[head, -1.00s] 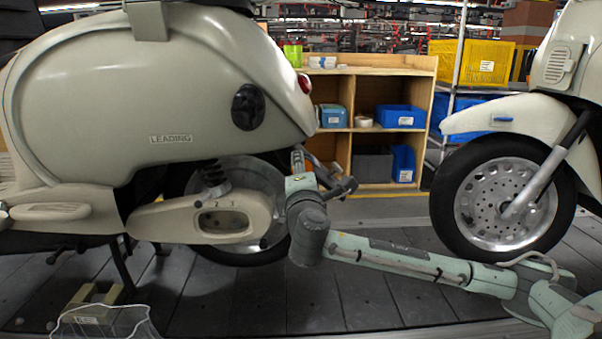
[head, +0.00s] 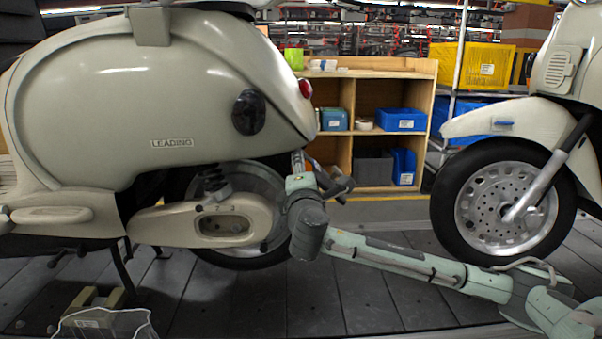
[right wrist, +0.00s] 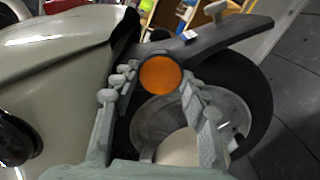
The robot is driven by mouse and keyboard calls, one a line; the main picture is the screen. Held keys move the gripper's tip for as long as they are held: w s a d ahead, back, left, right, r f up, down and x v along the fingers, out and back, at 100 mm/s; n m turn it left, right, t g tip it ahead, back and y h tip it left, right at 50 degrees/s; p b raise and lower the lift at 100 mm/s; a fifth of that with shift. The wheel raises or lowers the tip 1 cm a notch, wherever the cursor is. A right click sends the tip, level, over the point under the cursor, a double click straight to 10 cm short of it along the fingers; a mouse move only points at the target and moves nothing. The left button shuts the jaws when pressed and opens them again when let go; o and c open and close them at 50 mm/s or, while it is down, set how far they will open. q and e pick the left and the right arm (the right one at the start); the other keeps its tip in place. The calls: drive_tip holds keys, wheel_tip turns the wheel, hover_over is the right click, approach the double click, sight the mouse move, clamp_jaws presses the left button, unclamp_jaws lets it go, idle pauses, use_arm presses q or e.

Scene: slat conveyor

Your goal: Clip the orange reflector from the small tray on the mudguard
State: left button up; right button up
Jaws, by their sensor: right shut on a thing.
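The round orange reflector (right wrist: 160,75) is between the fingertips of my right gripper (right wrist: 161,83) in the right wrist view. The gripper is shut on it. The dark curved mudguard (right wrist: 232,35) is right behind the reflector, over the scooter's rear wheel; I cannot tell whether the reflector touches it. In the head view my right arm reaches in from the right, and its hand (head: 298,163) is low behind the left scooter's tail, beside the mudguard (head: 338,185). The reflector is not discernible there. My left gripper is not in view. I cannot make out the small tray.
The cream scooter (head: 160,85) fills the left of the head view. A second scooter's front wheel (head: 470,190) stands at the right. A wooden shelf (head: 345,175) with blue bins (head: 400,118) stands behind. The dark slats (head: 385,300) between the scooters are clear apart from my arm.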

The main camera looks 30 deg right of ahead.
drive_tip(key=shift+w+d, duration=0.1)
drive_tip(key=shift+w, duration=0.05)
idle(0.5)
drive_tip(key=o, duration=1)
drive_tip(key=v, duration=1.2)
drive_tip(key=shift+f, duration=0.1)
